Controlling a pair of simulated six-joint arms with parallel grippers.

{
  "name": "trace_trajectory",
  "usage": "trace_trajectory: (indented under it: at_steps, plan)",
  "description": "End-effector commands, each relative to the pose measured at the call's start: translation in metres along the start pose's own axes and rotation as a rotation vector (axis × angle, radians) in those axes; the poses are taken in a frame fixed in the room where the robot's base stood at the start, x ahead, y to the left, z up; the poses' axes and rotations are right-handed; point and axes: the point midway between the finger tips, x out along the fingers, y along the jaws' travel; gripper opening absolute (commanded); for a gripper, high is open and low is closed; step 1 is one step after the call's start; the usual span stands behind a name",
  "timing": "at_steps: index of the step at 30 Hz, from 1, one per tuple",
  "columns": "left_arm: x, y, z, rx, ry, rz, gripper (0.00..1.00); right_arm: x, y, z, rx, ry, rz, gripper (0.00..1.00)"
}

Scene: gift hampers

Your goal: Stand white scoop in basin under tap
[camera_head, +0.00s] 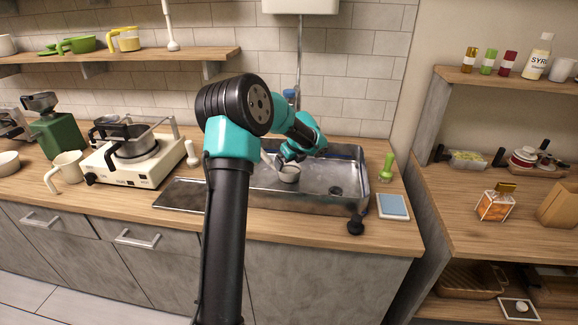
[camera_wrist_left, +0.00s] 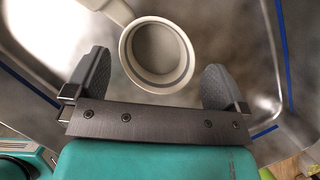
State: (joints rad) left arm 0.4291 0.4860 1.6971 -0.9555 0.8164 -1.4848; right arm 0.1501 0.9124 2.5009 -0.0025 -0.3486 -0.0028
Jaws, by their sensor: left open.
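The white scoop (camera_head: 289,175) is in the metal basin (camera_head: 325,202), with its round mouth facing up and its handle pointing to the back left in the head view. In the left wrist view the scoop's round cup (camera_wrist_left: 184,62) lies between my fingers, with a visible gap on each side. My left gripper (camera_head: 288,158) is open just above and behind the cup; it also shows in the left wrist view (camera_wrist_left: 156,68). The tap is mostly hidden behind my arm; a blue part (camera_head: 291,94) shows at the wall. My right gripper is not in view.
A cream hotplate (camera_head: 130,170) with a pot stands at left. The basin's right half is clear.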

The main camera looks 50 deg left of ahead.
Motion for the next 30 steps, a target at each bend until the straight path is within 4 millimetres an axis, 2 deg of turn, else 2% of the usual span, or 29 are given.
trace_trajectory:
  at_steps: [5, 6, 21, 25, 30]
  plan:
    - [-0.035, -0.001, 0.0, -0.001, -0.001, -0.002, 1.0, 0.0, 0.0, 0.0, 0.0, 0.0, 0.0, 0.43]
    - [-0.038, 0.0, -0.007, 0.003, 0.001, 0.0, 1.0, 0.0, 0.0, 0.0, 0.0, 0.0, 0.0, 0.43]
    - [-0.072, 0.0, -0.094, 0.002, 0.001, 0.0, 1.0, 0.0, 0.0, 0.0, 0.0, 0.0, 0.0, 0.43]
    - [-0.077, 0.0, -0.106, 0.001, 0.0, 0.0, 1.0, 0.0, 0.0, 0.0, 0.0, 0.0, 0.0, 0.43]
    - [-0.079, 0.0, -0.111, 0.0, 0.0, 0.001, 1.0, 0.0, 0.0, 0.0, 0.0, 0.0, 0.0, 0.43]
